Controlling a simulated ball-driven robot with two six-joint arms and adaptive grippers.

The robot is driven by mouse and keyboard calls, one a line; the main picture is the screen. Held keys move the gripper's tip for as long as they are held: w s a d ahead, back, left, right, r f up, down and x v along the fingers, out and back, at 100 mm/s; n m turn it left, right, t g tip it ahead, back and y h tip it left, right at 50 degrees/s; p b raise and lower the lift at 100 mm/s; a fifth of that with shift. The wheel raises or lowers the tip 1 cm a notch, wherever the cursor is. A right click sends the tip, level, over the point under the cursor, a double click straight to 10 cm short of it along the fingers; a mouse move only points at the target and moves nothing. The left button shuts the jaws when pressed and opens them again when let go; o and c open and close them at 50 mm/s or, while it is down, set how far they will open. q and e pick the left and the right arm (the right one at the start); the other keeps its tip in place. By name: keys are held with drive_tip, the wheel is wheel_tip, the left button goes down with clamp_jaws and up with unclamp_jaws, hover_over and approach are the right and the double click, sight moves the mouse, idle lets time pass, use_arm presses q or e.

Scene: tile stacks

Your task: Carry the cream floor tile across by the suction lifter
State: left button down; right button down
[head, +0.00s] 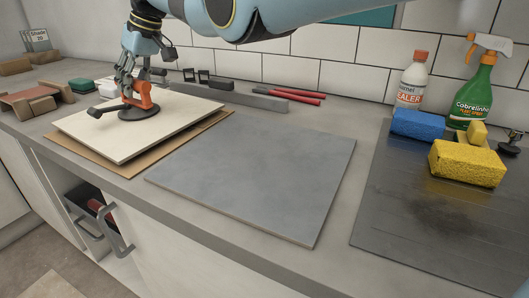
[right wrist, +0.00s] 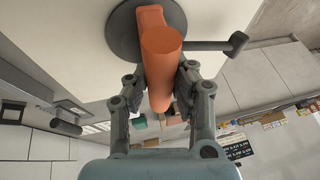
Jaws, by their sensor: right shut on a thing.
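The cream floor tile (head: 85,130) is at the left of the counter in the head view, over a brown cardboard sheet (head: 130,174). I cannot tell whether it rests on the sheet or hangs just above it. The suction lifter (head: 128,113), a black disc with an orange handle and a black lever, sits on the tile's top. My right gripper (head: 131,88) is shut on the orange handle. The right wrist view shows the handle (right wrist: 160,60) between both fingers, with the disc against the cream tile (right wrist: 75,50). My left gripper is not in view.
A grey tile (head: 260,175) lies mid-counter, right of the cream one. Further right is a dark board (head: 400,235) with yellow (head: 467,162) and blue (head: 418,124) sponges. A white bottle (head: 412,80) and green spray bottle (head: 472,92) stand behind. Red pencils (head: 290,95) lie near the wall.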

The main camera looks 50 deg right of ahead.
drive_tip(key=shift+f+b, duration=0.35)
drive_tip(key=shift+f, duration=0.35)
idle(0.3)
drive_tip(key=c, duration=1.2)
unclamp_jaws()
drive_tip(key=shift+c, duration=0.2)
drive_tip(key=shift+o, duration=0.8)
drive_tip(key=shift+f, duration=0.15)
drive_tip(key=shift+f, duration=0.1)
drive_tip(key=shift+r, duration=0.25)
drive_tip(key=shift+r+p, duration=3.05)
drive_tip(key=shift+r, duration=0.75)
